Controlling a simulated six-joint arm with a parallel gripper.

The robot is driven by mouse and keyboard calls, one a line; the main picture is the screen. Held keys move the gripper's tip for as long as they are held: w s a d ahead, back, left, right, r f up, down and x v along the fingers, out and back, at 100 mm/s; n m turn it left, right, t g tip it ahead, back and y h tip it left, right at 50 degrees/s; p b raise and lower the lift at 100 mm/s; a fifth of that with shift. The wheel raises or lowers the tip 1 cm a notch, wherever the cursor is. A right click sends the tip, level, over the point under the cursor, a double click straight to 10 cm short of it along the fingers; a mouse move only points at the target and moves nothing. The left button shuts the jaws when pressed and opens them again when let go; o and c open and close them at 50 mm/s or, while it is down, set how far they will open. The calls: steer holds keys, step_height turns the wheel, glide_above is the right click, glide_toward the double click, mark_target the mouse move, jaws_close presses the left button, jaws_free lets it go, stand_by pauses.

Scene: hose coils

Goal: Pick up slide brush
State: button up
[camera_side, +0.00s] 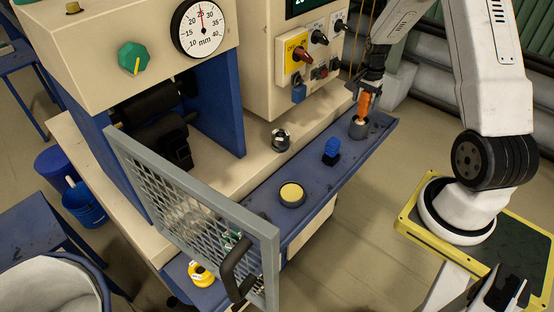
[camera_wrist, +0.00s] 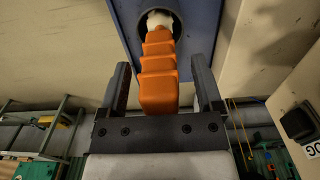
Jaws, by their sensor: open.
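The slide brush has a ridged orange handle (camera_wrist: 158,75) and stands upright with its white lower end in a dark round holder (camera_side: 358,131). The orange handle also shows in the side view (camera_side: 364,103), at the far right end of the blue shelf. My gripper (camera_wrist: 165,75) is open, with one dark finger on each side of the handle. A gap shows between the handle and each finger in the wrist view. In the side view my gripper (camera_side: 370,85) comes down from above around the upper part of the handle.
On the blue shelf (camera_side: 240,213) stand a blue block-like item (camera_side: 331,152), a round tin with a yellow top (camera_side: 291,194) and a yellow item (camera_side: 200,273). A dark cup (camera_side: 281,139) stands on the beige ledge. The machine's control panel (camera_side: 295,50) rises close behind my gripper.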

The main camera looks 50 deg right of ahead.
jaws_close()
steer(key=shift+r, duration=0.1)
steer(key=shift+r, duration=5)
